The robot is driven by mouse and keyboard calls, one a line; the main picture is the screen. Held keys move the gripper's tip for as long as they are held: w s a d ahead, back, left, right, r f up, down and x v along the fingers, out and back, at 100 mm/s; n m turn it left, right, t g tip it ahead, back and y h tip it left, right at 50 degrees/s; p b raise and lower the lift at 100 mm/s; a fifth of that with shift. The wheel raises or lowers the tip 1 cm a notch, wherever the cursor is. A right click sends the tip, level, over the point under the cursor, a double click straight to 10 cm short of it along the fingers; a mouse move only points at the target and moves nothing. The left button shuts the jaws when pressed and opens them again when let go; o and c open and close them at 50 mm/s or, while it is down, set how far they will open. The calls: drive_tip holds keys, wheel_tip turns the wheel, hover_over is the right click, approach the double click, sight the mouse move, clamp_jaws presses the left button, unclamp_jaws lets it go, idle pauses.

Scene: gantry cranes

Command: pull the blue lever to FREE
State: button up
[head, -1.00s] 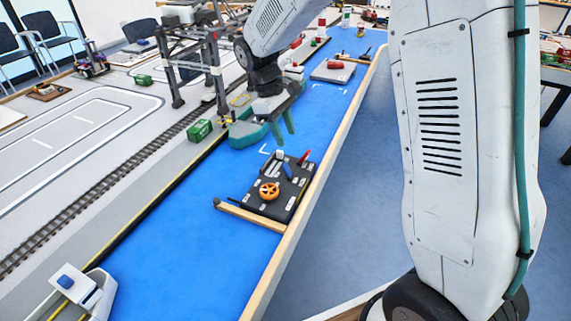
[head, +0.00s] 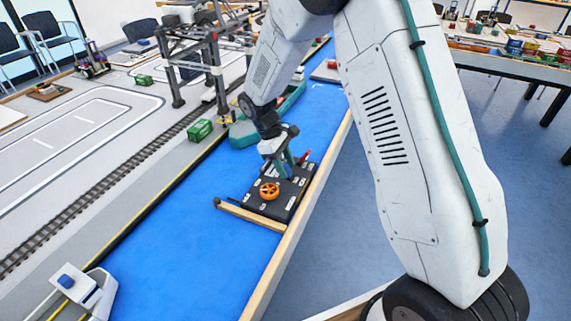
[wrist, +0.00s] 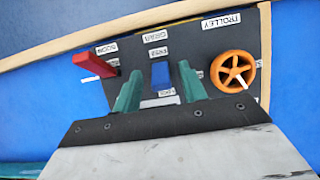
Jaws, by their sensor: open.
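The black control panel (head: 272,209) lies on the blue surface, and it fills the upper middle of the wrist view (wrist: 204,42). The blue lever (wrist: 160,75) stands in the panel's middle, with small white labels above and below it; their print is too small to read surely. My gripper (wrist: 158,80) is open, its green fingers pointing at the panel, one on each side of the lever in the picture. I cannot tell whether either finger touches it. In the head view my gripper (head: 284,162) is over the panel and largely hides the lever.
A red lever (wrist: 95,64) is left of the blue one in the wrist view, and an orange handwheel (wrist: 233,71) is right, by the TROLLEY label. A wooden edge (head: 290,235) runs along the blue surface. A green boat hull (head: 243,134) lies behind.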

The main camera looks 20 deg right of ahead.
sight(292, 176)
clamp_jaws()
drive_tip(key=shift+s+d+r+t+y, duration=0.25)
drive_tip(key=shift+s+d+t+y, duration=0.15)
drive_tip(key=shift+t+y, duration=0.4)
drive_tip(key=shift+s+d+t+y, duration=0.3)
drive_tip(key=shift+d+t+y, duration=0.1)
drive_tip(key=shift+t+y, duration=0.5)
drive_tip(key=shift+s+d+f+t+y, duration=0.1)
drive_tip(key=shift+s+d+t+y, duration=0.2)
drive_tip(key=shift+t+y, duration=0.4)
drive_tip(key=shift+s+d+f+t+y, duration=0.1)
drive_tip(key=shift+s+d+t+y, duration=0.15)
drive_tip(key=shift+t+y, duration=0.45)
drive_tip(key=shift+s+d+f+t+y, duration=0.2)
drive_tip(key=shift+s+d+t+y, duration=0.1)
drive_tip(key=shift+t+y, duration=0.4)
drive_tip(key=shift+s+f, duration=0.1)
